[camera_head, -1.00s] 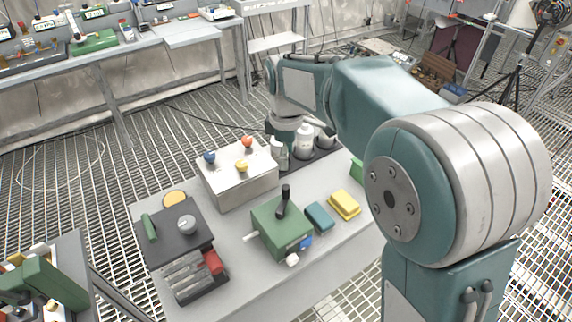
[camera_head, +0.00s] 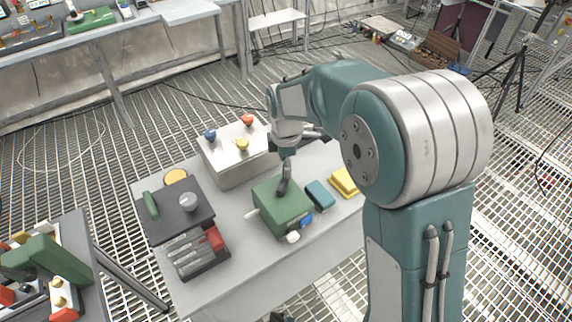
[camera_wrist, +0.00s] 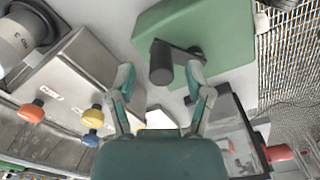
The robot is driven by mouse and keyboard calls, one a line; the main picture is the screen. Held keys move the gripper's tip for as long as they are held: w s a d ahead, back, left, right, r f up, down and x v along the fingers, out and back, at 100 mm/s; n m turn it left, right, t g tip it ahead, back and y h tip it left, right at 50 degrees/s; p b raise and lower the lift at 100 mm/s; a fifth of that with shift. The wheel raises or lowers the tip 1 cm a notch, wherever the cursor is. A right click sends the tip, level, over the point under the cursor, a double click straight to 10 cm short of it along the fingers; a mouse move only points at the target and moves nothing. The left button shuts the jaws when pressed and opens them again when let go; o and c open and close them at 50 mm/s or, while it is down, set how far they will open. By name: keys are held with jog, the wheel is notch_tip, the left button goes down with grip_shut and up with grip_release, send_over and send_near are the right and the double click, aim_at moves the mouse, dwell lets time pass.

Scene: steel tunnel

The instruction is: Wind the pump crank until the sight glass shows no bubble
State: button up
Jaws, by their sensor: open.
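The pump is a green box (camera_head: 282,207) on the grey bench in the head view. Its dark crank handle (camera_head: 283,186) stands upright on top. In the wrist view the green box (camera_wrist: 215,30) fills the upper right, and the crank handle (camera_wrist: 161,63) points toward the camera, with its short arm running right. My gripper (camera_wrist: 161,80) is open, with one finger on each side of the handle in that picture; contact cannot be told. In the head view my gripper (camera_head: 287,158) is just above the handle. I cannot make out the sight glass or any bubble.
A steel box (camera_head: 240,152) with blue, yellow and orange knobs stands behind the pump. A black unit (camera_head: 178,216) with a grey knob lies to the left. Teal (camera_head: 320,195) and yellow (camera_head: 343,181) blocks lie close on the right. Another bench (camera_head: 80,262) is at lower left.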

jog(key=shift+f, duration=0.35)
grip_shut()
jog(key=shift+d+m, duration=0.15)
jog(key=shift+m, duration=0.15)
dwell(0.4)
